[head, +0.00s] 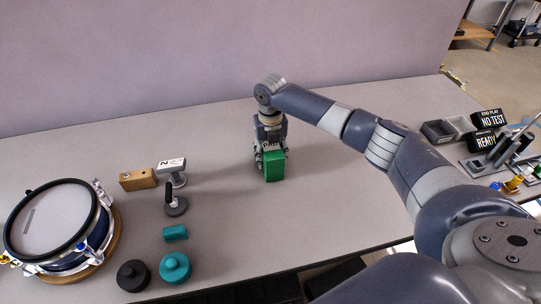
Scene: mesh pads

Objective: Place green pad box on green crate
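A green box (273,168), which I take to be the green pad box, is upright near the middle of the table. My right gripper (272,155) comes down over it from above, with a finger at each side, and appears shut on it. The fingers and wrist hide part of its top and back. I cannot tell whether its bottom touches the table. I cannot make out a separate green crate in this view. My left gripper is not in view.
On the left stand a drum (55,225), a wooden block (138,179), a grey stand marked N (171,170), a black-handled tool (175,205), a teal block (175,233) and teal (174,267) and black (133,275) knobs. Signs (487,143) and trays (438,131) are at right.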

